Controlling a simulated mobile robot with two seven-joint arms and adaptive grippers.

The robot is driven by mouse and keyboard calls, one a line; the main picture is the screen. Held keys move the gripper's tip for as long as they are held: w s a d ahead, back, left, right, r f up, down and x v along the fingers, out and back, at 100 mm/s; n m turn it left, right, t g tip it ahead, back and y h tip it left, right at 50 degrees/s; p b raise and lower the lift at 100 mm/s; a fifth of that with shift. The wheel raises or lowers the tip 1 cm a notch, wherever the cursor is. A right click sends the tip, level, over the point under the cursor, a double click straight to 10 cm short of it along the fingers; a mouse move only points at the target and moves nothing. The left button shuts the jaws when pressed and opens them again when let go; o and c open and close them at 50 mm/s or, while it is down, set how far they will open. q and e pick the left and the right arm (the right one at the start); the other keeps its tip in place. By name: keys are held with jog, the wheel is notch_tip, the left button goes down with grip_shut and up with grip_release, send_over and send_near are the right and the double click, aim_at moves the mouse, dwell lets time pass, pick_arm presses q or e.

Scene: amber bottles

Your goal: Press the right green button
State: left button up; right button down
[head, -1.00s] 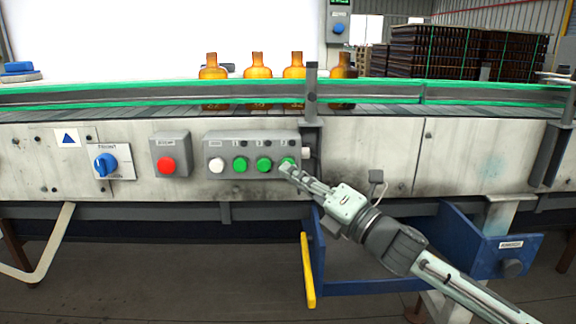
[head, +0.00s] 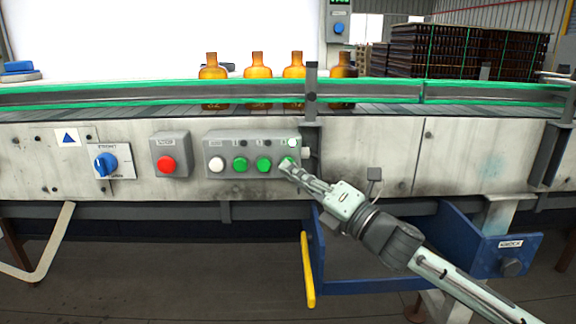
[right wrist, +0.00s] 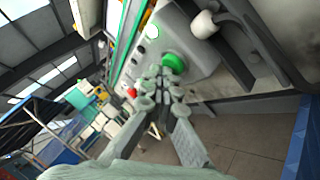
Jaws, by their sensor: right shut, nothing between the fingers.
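The right green button (head: 288,160) is the rightmost on a grey control box on the conveyor's front. My right gripper (head: 287,168) is shut and empty, its fingertips overlapping the lower part of this button. In the right wrist view the green button (right wrist: 174,63) shows just beyond and right of the closed fingertips (right wrist: 155,78). I cannot tell whether they touch. A small lamp (head: 292,142) above the button glows pale green-white. My left gripper is not in view.
Two more green buttons (head: 264,164) and a white button (head: 216,164) sit left on the same box. A red button (head: 167,164) and a blue rotary switch (head: 105,165) are further left. Amber bottles (head: 258,70) stand on the conveyor. A blue frame (head: 455,240) lies below right.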

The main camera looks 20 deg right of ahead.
dwell(0.4)
jog(key=shift+s+a, duration=0.2)
jog(key=shift+s, duration=0.6)
jog(key=s, duration=0.2)
jog(key=s+a, duration=0.1)
jog(key=s, duration=0.1)
jog(key=shift+s+a, duration=0.2)
jog(key=shift+s, duration=0.2)
dwell(0.5)
